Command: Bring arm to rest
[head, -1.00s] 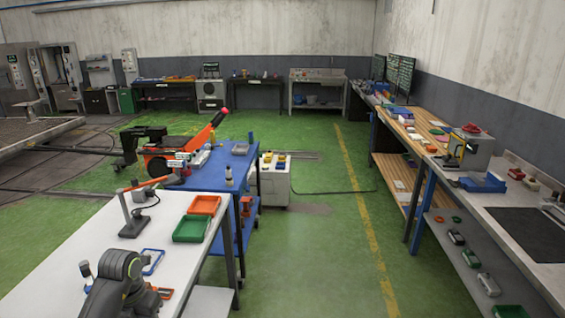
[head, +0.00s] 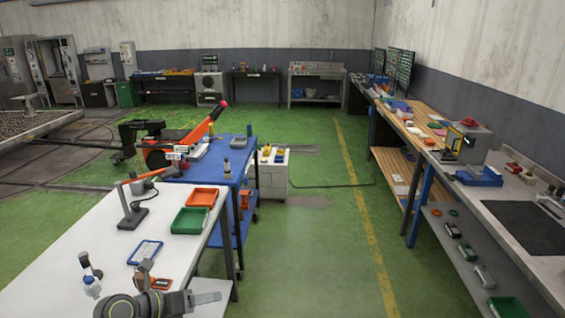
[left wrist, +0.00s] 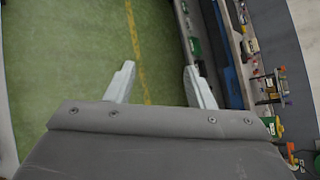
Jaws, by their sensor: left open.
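My left arm comes in at the bottom left of the head view, low over the near end of the white table (head: 95,240). Its gripper (head: 208,298) points right, towards the table's right edge. In the left wrist view the two pale fingers of the left gripper (left wrist: 163,78) stand well apart with nothing between them. Green floor (left wrist: 75,60) lies beyond them. My right gripper is in neither view.
On the white table are a green tray (head: 190,221), an orange tray (head: 202,197), a blue-framed item (head: 145,252), a stand (head: 132,215) and a small bottle (head: 92,285). A blue cart (head: 215,170) stands behind. The green aisle (head: 310,250) is open.

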